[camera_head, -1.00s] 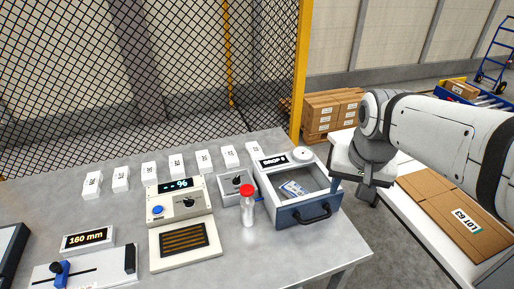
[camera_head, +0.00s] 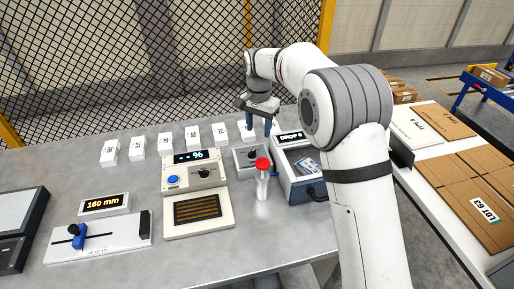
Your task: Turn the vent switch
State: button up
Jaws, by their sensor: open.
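A small grey box with a black rotary knob (camera_head: 252,154) stands on the table between the % panel and the drawer unit. The % panel (camera_head: 205,177) has a blue button and its own black knob. No label reading vent is legible, so I cannot tell which knob is the vent switch. My gripper (camera_head: 259,130) points down with its blue-grey fingers apart and empty. In the picture it is just above and behind the grey box; contact is not visible.
Several white blocks (camera_head: 165,144) line the back. A slider unit (camera_head: 110,235) is at left. Mesh fencing stands behind.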

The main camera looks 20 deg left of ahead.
aim_at(252, 154)
jog(key=shift+w+a+f, duration=0.1)
jog(key=shift+a+f, duration=0.6)
jog(key=shift+a, duration=0.15)
notch_tip(252, 154, down, 8)
jog(key=shift+r+p, duration=0.2)
jog(key=shift+p, duration=0.5)
jog(key=shift+c, duration=0.3)
